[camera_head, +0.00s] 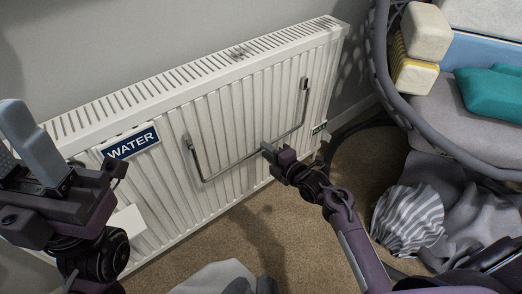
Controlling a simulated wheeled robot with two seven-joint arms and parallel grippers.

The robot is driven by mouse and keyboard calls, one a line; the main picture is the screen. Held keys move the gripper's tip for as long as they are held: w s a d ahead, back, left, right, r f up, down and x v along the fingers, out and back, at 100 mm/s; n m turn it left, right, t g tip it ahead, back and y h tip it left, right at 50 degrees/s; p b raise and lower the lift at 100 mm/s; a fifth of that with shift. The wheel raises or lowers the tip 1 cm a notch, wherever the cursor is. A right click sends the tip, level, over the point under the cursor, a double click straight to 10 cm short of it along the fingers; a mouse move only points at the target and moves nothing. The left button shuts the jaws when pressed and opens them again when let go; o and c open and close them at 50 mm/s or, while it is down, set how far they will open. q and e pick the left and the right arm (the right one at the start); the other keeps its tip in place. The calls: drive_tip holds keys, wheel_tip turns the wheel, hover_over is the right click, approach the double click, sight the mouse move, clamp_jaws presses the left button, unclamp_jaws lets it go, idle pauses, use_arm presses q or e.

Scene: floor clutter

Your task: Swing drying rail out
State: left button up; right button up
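The drying rail (235,164) is a thin grey U-shaped bar on the front of the white radiator (232,112). Its two ends meet the radiator at upper left and upper right, and its crossbar runs low across the front panel. My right gripper (267,151) is at the crossbar, right of its middle, with its fingertips overlapping the bar. The fingers look close together, but I cannot tell whether they grip the bar. My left gripper (24,152) is at the left edge, near the radiator's left end and away from the rail. Its two grey fingers stand apart with nothing seen between them.
A blue WATER sign (131,143) is on the radiator's left front. A round-rimmed basket (377,55) with sponges (414,77) and a teal item (490,93) stands at right. Striped cloth (408,218) lies below it.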

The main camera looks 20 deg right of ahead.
drive_tip(key=shift+b+x, duration=0.35)
drive_tip(key=shift+x, duration=1.1)
clamp_jaws()
